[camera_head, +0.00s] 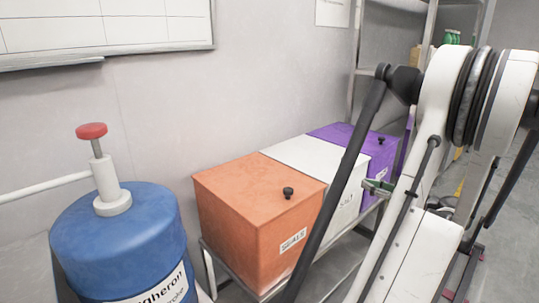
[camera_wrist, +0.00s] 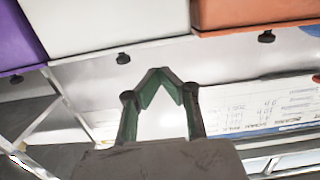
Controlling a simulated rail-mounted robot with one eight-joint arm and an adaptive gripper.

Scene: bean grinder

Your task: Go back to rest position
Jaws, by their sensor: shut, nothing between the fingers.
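My gripper (camera_wrist: 160,74) shows in the wrist view with its two green-padded fingers meeting at the tips, shut and empty. My arm fills the right side of that view. I cannot tell how far the gripper is from the boxes.
An orange box (camera_head: 255,215), a white box (camera_head: 305,160) and a purple box (camera_head: 345,138) with black knobs stand in a row on a metal stand. A blue container (camera_head: 120,245) with a red-topped valve (camera_head: 92,131) is at left. A shelf rack stands behind.

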